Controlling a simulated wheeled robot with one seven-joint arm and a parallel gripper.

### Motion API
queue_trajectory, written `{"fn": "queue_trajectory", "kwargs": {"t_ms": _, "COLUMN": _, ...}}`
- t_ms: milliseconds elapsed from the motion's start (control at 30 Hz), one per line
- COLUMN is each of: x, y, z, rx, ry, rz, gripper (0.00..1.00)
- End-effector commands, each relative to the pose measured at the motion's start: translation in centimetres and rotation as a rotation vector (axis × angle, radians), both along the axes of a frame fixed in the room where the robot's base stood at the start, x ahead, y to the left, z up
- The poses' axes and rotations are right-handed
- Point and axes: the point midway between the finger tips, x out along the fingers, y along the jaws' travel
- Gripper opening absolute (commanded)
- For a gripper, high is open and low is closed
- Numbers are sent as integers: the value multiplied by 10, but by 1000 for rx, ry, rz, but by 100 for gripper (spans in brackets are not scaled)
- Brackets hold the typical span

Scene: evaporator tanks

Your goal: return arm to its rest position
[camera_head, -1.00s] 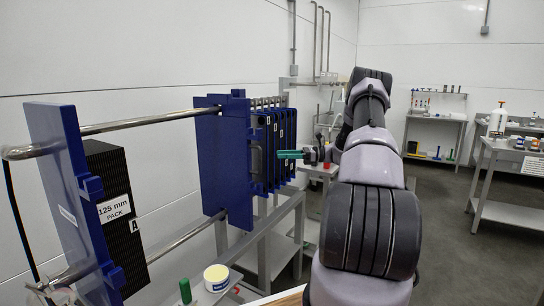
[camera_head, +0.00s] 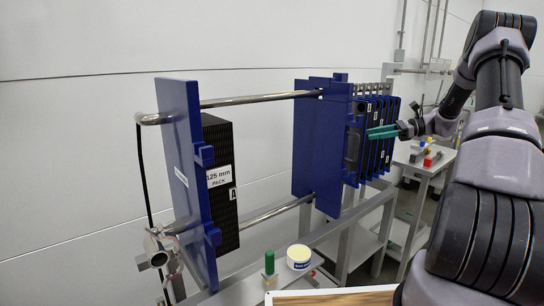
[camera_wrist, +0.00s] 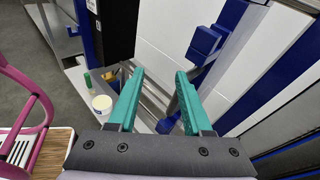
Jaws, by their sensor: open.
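My gripper (camera_head: 392,131) has green fingers and is stretched out in front of the blue plate stack (camera_head: 375,135) in the head view. In the wrist view my gripper (camera_wrist: 157,95) shows its two green fingers spread apart with nothing between them. My arm reaches forward along the right side of the head view and bends back toward the plates. I cannot tell whether the fingertips touch the stack.
A blue end plate (camera_head: 182,180) and a black pack labelled 125 mm (camera_head: 219,185) hang on steel bars at left. A white jar (camera_head: 299,257) and a green-topped item (camera_head: 269,264) stand below. A side table (camera_head: 425,160) holds coloured blocks.

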Motion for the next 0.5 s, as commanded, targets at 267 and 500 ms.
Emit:
{"fn": "queue_trajectory", "kwargs": {"t_ms": 267, "x": -66, "y": 84, "z": 72, "rx": -394, "ry": -163, "rz": 210, "gripper": 50}}
{"fn": "queue_trajectory", "kwargs": {"t_ms": 500, "x": -138, "y": 128, "z": 116, "rx": -704, "ry": -343, "rz": 357, "gripper": 50}}
